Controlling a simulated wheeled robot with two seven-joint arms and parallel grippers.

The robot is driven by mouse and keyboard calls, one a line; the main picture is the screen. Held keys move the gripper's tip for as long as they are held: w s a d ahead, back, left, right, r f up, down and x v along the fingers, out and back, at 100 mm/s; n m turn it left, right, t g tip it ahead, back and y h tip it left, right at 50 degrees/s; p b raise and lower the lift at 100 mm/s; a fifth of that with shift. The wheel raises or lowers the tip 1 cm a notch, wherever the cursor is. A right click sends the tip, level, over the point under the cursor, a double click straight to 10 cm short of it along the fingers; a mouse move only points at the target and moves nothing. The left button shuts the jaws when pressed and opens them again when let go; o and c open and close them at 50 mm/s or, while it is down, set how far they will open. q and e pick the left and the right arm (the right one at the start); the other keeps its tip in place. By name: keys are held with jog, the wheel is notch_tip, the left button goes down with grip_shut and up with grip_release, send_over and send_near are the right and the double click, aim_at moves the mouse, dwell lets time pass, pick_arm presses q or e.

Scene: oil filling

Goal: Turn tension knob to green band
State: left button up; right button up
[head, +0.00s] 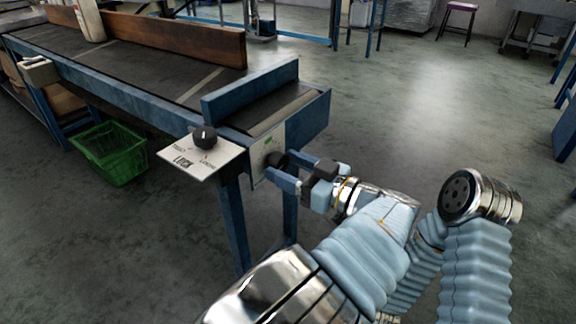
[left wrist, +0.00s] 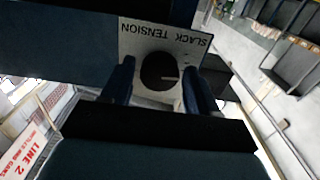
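The black tension knob (head: 277,159) sits on a pale panel (head: 258,160) at the conveyor's end. A small green patch (head: 268,142) shows on this panel above the knob. In the left wrist view the round knob (left wrist: 157,71) has a light pointer line toward the right, and the panel (left wrist: 128,40) reads "SLACK TENSION" upside down. My left gripper (head: 282,172) is at the knob. In the wrist view its two blue fingers (left wrist: 158,88) stand on either side of the knob, with narrow gaps seen. The green patch is not visible there. My right gripper is not in view.
A white plate (head: 190,166) marked "LOCK" with another black knob (head: 205,138) juts out left of the gripper. A green crate (head: 110,152) stands on the floor below.

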pick_arm(q)
jog(key=c, duration=0.8)
